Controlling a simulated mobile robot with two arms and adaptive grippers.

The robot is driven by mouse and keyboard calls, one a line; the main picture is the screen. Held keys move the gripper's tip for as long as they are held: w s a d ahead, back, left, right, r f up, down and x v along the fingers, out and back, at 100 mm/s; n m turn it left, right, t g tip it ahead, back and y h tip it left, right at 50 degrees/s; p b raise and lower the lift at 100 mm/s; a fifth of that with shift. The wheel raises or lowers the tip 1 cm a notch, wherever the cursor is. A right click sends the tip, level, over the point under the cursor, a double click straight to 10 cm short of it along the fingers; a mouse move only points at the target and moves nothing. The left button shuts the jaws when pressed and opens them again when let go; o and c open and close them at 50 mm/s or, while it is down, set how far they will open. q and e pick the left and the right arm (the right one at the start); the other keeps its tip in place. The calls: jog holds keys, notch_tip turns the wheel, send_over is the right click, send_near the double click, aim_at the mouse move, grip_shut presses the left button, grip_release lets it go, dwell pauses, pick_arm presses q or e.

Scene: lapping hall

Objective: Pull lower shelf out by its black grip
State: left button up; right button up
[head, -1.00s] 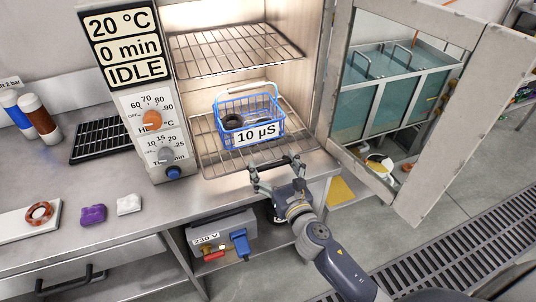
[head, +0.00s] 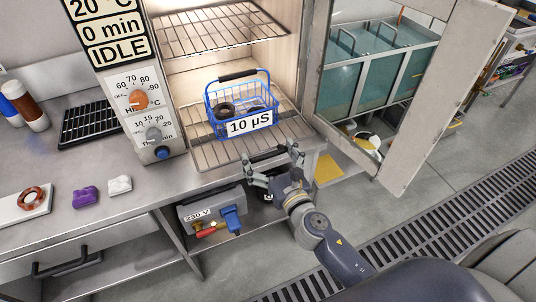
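The lower shelf (head: 207,157) is a wire rack in the lit oven, standing partly out over the bench edge. Its black grip (head: 268,154) is at the shelf's front. The fingertip contact is small and partly hidden. A blue wire basket (head: 264,92) with a "10 µS" label and dark rings inside stands upright on the shelf. My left gripper is not in view.
The upper shelf (head: 215,32) is inside the oven. The open oven door (head: 408,150) stands to the right. Below the bench is a grey "230 V" box (head: 200,207) with a blue plug. A black rack (head: 88,122) lies left of the control panel.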

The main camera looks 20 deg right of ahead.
jog(key=shift+f, duration=0.1)
jog(key=shift+s+f, duration=0.1)
jog(key=shift+s, duration=0.3)
jog(key=s, duration=1.1)
jog(key=shift+s+d, duration=0.15)
jog(key=shift+d, duration=0.05)
jog(key=s+d+f+m+g, duration=0.1)
jog(key=s+f+m+g, duration=0.35)
jog(key=f, duration=0.75)
jog(key=s+d+f+m+g+h, duration=0.1)
jog(key=s+f+m+g, duration=0.1)
jog(key=f+m, duration=0.75)
jog(key=s+d+f+m+g, duration=0.1)
jog(key=s+f+m+g, duration=0.2)
jog(key=f, duration=1.2)
jog(key=s+f+m+g, duration=0.3)
jog(key=s+f+m, duration=0.5)
jog(key=s, duration=0.4)
jog(key=s+f+m+g, duration=0.4)
jog(key=s+f+m, duration=0.5)
jog(key=s, duration=0.3)
jog(key=shift+f, duration=0.25)
